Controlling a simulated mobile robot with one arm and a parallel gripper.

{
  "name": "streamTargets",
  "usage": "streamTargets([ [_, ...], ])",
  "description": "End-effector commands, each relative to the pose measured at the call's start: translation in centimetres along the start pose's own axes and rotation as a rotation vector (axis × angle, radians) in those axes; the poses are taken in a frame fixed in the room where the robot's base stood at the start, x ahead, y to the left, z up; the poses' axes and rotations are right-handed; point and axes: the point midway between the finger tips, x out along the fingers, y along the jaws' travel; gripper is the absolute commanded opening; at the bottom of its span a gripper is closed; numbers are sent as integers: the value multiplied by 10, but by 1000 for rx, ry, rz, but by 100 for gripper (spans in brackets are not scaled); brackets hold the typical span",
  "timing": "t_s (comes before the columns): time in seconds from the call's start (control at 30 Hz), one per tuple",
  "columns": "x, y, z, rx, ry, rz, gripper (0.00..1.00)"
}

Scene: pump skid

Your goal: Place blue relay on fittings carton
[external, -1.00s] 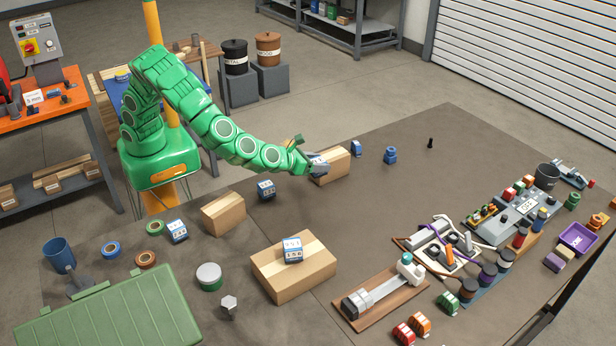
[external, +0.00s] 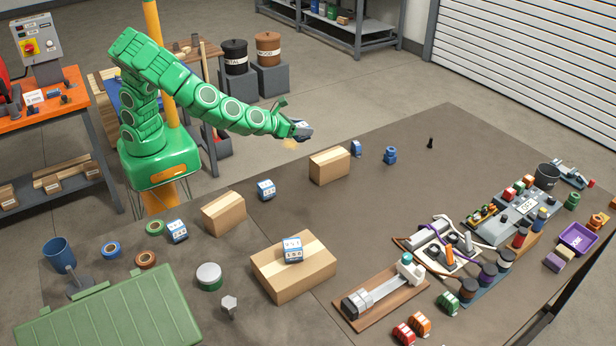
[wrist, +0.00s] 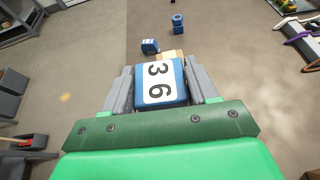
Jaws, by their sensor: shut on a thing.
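My gripper (external: 297,130) is shut on a blue relay (wrist: 161,82), whose white top label reads 36 in the wrist view. It holds the relay in the air, above and behind a small brown carton (external: 329,166). A larger carton (external: 310,278) stands at the front middle with another blue relay (external: 292,249) on top. A third carton (external: 223,214) stands at the left. I cannot read which is the fittings carton. More blue relays stand on the table: one (external: 265,190) between the small cartons, one (external: 177,231) at the left, one (external: 356,149) behind the far carton.
A green case (external: 110,310) fills the front left. A round tin (external: 209,276) and a bolt (external: 229,305) stand left of the large carton. Pump parts on a wooden board (external: 380,299) lie to its right. A blue fitting (external: 390,155) stands at the back; bare table surrounds it.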

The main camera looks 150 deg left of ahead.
Motion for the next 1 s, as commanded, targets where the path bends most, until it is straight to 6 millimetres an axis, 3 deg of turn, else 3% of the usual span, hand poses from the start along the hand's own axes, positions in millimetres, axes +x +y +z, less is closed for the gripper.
streamTargets([
  [0.2, -3, 46, 23, -17, -4, 28, 23],
  [0.5, -5, 78, 37, -33, -7, 48, 23],
  [0.67, 3, 74, 37, -34, -6, 50, 23],
  [1.0, 40, 45, 31, -36, -3, 48, 23],
])
